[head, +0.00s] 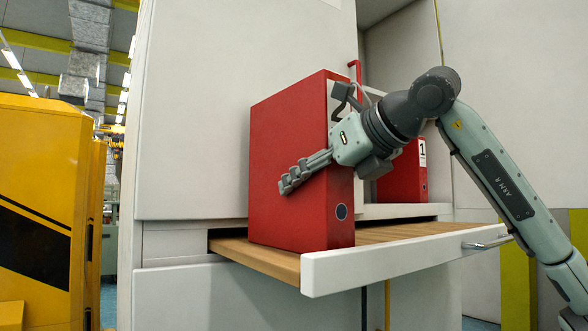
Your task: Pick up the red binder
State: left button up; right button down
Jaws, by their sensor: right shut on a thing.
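A large red binder (290,150) stands upright on a pulled-out wooden shelf with a white front. Its spine, with a round hole ring near the bottom, faces front right. My right gripper (308,172) is shut on this binder, with fingers lying across its left side near the spine edge. The far finger is hidden behind the binder. The binder's base appears to be on or just above the shelf; I cannot tell which. A second red binder (404,175), labelled 1, stands further back in the cabinet, partly behind my arm. My left gripper is not in view.
The pull-out shelf (390,262) has a metal handle (487,243) at its right. A white cabinet (215,110) surrounds the opening, and a yellow machine (45,200) stands at left. Bare shelf shows right of the front binder.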

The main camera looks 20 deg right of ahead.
jog(key=shift+r, duration=0.15)
jog(key=shift+r, duration=0.1)
